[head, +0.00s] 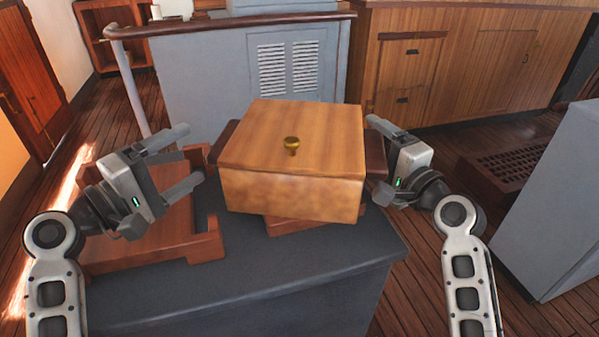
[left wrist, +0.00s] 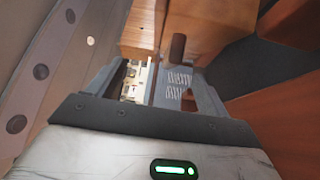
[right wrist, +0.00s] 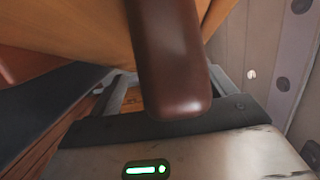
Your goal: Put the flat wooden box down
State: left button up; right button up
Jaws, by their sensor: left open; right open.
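A reddish-brown open wooden tray (head: 150,240) lies on the cabinet top at left, under my left gripper. The front of the cabinet top is clear. A grey console (head: 235,85) stands behind, and a grey block (head: 555,200) stands at right.

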jog(key=v, duration=1.2)
